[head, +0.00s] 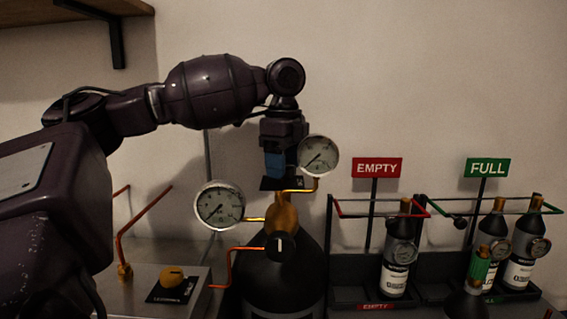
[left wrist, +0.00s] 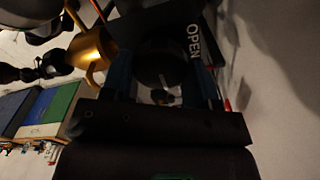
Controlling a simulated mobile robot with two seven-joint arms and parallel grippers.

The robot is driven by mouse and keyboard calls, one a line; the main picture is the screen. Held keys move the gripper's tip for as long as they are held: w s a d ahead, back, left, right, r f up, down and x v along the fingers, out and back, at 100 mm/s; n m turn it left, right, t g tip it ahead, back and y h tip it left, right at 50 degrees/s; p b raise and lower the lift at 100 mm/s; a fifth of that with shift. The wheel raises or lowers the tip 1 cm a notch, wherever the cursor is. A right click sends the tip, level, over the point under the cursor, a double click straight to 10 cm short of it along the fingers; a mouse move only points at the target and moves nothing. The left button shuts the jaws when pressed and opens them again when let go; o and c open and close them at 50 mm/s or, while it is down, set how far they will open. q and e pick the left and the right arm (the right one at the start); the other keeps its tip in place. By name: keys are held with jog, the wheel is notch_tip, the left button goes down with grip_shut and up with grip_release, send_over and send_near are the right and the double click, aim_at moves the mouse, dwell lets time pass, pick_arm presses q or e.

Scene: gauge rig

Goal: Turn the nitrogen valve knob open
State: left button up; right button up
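My left gripper (head: 283,165) points down in the head view, its blue fingers at a small black plate (head: 270,184) above the large dark bottle with a gold neck. In the left wrist view, my left gripper (left wrist: 162,85) has one blue finger on each side of a dark round knob (left wrist: 160,62). Whether the fingers touch it is too dark to tell. White letters reading OPEN (left wrist: 195,42) show on the black plate beside the knob. In the head view my gripper hides the knob. My right gripper is not in view.
Two round gauges (head: 220,205) (head: 319,155) flank the gold neck (head: 284,212). A black knob (head: 281,247) sits lower, and a yellow knob (head: 172,275) is on the metal box at left. Bottle racks with EMPTY (head: 377,167) and FULL (head: 487,167) signs stand at right.

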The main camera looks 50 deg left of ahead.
pick_arm(q)
jog(key=shift+c, duration=0.5)
jog(key=shift+n, duration=0.4)
jog(key=n, duration=0.3)
jog(key=shift+r+n, duration=0.1)
jog(key=shift+n, duration=0.3)
jog(key=n, duration=0.4)
jog(key=shift+n, duration=0.3)
jog(key=n, duration=0.4)
jog(key=shift+w+a, duration=0.1)
jog(key=n, duration=0.4)
jog(key=shift+n, duration=0.3)
jog(key=shift+r, duration=0.1)
jog(key=o, duration=0.9)
